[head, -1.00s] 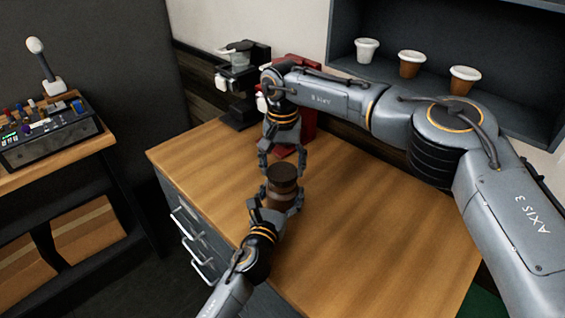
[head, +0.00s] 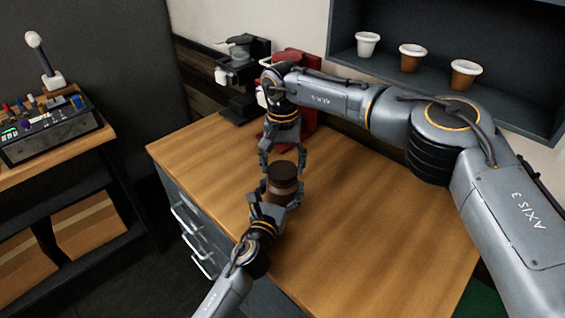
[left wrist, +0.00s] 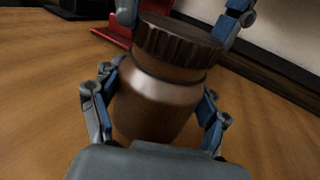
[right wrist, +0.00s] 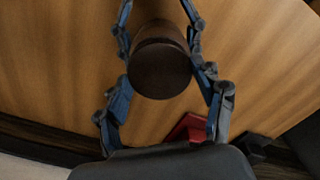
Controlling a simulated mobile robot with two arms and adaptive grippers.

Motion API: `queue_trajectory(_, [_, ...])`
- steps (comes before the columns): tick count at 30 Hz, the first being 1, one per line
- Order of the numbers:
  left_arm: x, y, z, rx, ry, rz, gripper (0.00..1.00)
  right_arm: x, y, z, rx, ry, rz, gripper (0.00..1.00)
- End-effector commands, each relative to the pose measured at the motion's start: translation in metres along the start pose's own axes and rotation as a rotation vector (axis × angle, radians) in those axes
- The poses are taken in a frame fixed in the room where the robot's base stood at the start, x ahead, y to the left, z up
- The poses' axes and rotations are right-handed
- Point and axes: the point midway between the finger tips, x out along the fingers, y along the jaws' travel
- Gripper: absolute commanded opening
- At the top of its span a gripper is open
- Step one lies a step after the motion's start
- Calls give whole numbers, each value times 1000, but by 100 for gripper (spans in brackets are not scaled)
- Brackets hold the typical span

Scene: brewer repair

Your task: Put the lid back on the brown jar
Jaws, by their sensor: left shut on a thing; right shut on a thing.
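The brown jar (head: 281,187) is held above or on the wooden counter near its left part; I cannot tell whether its base touches. My left gripper (head: 277,199) is shut around its body, with a finger on each side of the jar (left wrist: 153,100) in the left wrist view. The dark brown ribbed lid (head: 284,169) sits at the jar's mouth (left wrist: 177,42), looking roughly level with it. My right gripper (head: 283,164) comes from above, its fingers on either side of the lid (right wrist: 160,70). The threads are hidden.
The wooden counter (head: 380,220) is clear to the right. A black brewer (head: 243,75) and a red one (head: 300,65) stand at the back. Several cups (head: 410,57) sit on a grey shelf. A side table (head: 40,165) with a control box (head: 50,133) stands left.

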Motion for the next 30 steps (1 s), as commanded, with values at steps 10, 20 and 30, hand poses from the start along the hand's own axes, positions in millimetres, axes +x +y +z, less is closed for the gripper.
queue_trajectory(10, [0, 0, 0, 0, 0, 0, 0, 6, 0, 0, 9, -1, -1, 43])
queue_trajectory(20, [0, 0, 0, 0, 1, 0, 0, 5, 0, 0, 538, -2, 1, 43])
queue_trajectory(30, [0, 0, 0, 0, 1, 0, 0, 5, 0, 0, 1281, -2, 3, 43])
